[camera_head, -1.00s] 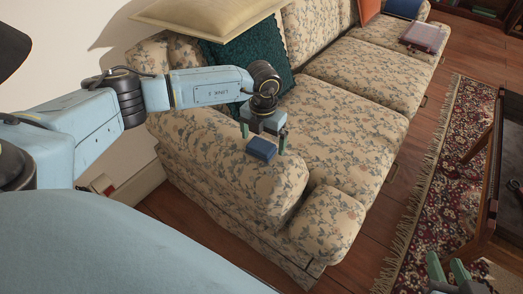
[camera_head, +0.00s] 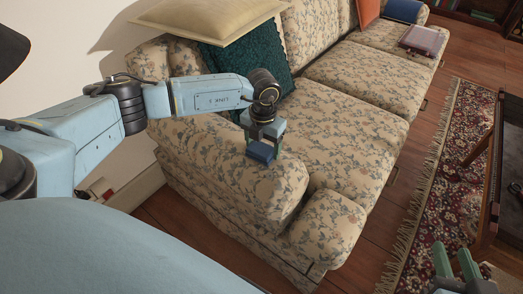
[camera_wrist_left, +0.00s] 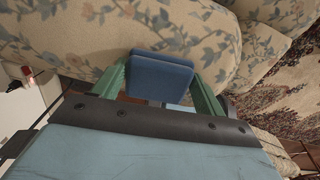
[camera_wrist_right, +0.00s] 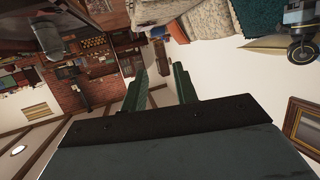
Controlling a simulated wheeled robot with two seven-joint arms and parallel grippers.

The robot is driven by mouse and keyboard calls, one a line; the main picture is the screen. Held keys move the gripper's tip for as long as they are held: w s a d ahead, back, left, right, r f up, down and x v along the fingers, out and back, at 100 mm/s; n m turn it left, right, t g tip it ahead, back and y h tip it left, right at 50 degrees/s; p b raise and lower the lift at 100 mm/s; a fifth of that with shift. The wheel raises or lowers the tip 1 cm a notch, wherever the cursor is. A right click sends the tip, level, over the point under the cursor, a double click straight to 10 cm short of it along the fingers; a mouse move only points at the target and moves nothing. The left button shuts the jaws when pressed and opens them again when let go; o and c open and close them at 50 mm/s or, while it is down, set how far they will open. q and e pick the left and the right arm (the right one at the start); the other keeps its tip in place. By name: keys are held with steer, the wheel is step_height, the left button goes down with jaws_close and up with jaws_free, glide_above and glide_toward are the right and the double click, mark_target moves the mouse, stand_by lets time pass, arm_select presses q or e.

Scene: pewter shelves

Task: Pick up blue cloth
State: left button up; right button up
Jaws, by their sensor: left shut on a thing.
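The blue cloth (camera_head: 260,152) is a small folded block at the top of the sofa's near armrest. My left gripper (camera_head: 263,143) is shut on it from above, with green fingers at its two sides. In the left wrist view the cloth (camera_wrist_left: 160,76) sits between the fingers, against the floral armrest; whether it still touches the armrest I cannot tell. My right gripper (camera_head: 456,264) is far off at the lower right. In the right wrist view it (camera_wrist_right: 162,85) is open and empty.
The floral sofa (camera_head: 350,105) fills the middle. A teal pillow (camera_head: 243,60) and a cream pillow (camera_head: 205,22) lie behind my left arm. A dark wooden table (camera_head: 489,165) stands on the patterned rug (camera_head: 460,150) at the right.

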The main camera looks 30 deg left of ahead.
mark_target(263, 146)
arm_select(q)
steer(key=shift+r, duration=0.15)
arm_select(e)
steer(key=shift+f, duration=0.1)
arm_select(q)
steer(key=shift+r, duration=0.2)
step_height(263, 146, up, 5)
steer(key=shift+f+p, duration=0.1)
steer(key=shift+p, duration=1.1)
steer(key=shift+r+p, duration=0.75)
steer(key=shift+r, duration=1.55)
arm_select(e)
steer(key=s+d+f+g+h, duration=0.3)
steer(key=s+d+f+g, duration=0.3)
steer(key=s+f+g, duration=0.3)
steer(key=shift+s+f+m+g, duration=0.4)
steer(key=shift+s+g, duration=0.4)
steer(key=shift+s, duration=0.95)
arm_select(q)
steer(key=o, duration=0.4)
steer(key=c, duration=0.3)
